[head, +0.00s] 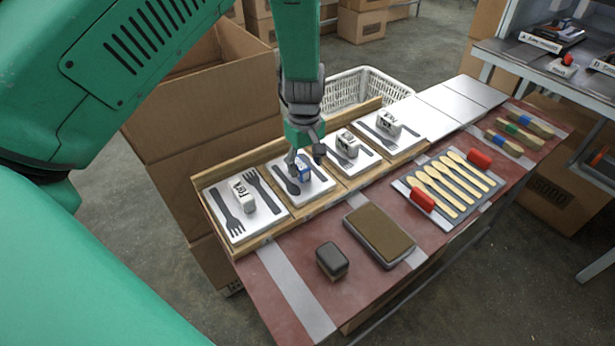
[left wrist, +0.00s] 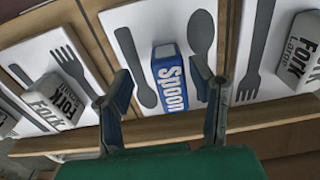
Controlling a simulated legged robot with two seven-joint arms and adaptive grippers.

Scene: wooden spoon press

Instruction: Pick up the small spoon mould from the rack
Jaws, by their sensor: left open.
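In the head view the mould (head: 304,173) is partly hidden by my left gripper (head: 305,160). My left gripper is open and points down at it. In the left wrist view its two fingers (left wrist: 162,72) are on either side of the mould, with visible gaps. My right gripper is not in view.
White fork blocks (head: 243,196) (left wrist: 300,50) stand on neighbouring panels. On the red table (head: 290,262) are a brown pad in a tray (head: 379,235), a dark block (head: 332,261) and a tray of wooden sticks (head: 452,184). A white basket (head: 366,88) stands behind the rack.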

